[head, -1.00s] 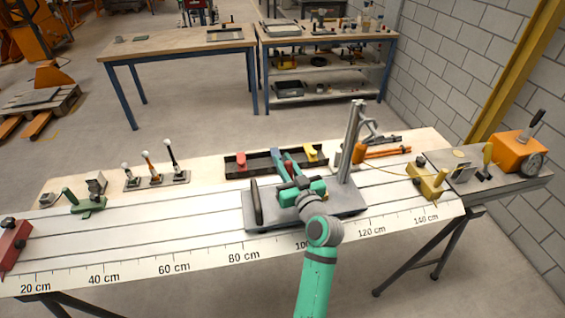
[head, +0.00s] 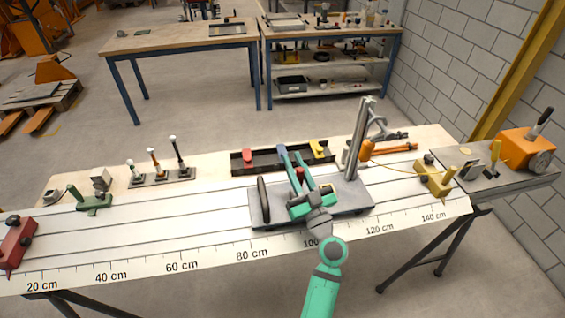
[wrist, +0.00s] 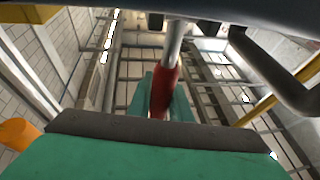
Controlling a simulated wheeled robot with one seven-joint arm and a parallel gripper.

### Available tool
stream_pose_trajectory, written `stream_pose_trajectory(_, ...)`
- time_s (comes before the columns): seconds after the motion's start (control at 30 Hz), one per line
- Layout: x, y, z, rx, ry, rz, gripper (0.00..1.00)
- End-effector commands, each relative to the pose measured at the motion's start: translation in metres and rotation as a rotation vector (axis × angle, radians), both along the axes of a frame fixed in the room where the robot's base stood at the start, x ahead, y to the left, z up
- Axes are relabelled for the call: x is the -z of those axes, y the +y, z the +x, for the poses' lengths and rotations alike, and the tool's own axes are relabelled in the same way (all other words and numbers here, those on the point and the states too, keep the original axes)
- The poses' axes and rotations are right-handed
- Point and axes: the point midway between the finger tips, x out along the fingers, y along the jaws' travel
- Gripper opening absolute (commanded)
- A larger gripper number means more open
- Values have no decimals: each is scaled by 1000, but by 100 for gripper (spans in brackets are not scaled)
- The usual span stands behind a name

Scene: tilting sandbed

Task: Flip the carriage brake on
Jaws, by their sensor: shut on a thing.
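The grey carriage (head: 348,203) sits on the rail bench near the 80–120 cm marks. It has a dark upright handle (head: 264,200) at its left and a metal post (head: 357,138) at its right. A red-gripped lever (head: 299,174) stands on the carriage, and I take it for the brake. My green gripper (head: 303,198) is low over the carriage and shut on this lever. In the wrist view, the red grip (wrist: 165,92) on its metal rod lies between the green fingers. The lever's base is hidden by my gripper.
Behind the carriage is a black tray (head: 240,162) with red, blue and yellow pieces. A yellow clamp (head: 434,180) and an orange gauge box (head: 525,150) are at the right. A green clamp (head: 93,202) and a red stop (head: 15,243) are at the left. The rails between are clear.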

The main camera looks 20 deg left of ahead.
Motion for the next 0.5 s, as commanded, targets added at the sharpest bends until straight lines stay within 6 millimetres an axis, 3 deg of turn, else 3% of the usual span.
stream_pose_trajectory(0.27,1,-2,1,4,0,0,0)
stream_pose_trajectory(0.3,1,-3,1,5,1,1,25)
stream_pose_trajectory(0.33,0,-3,1,5,1,1,33)
stream_pose_trajectory(0.37,1,-3,1,4,0,0,37)
stream_pose_trajectory(0.5,0,-2,1,3,1,1,37)
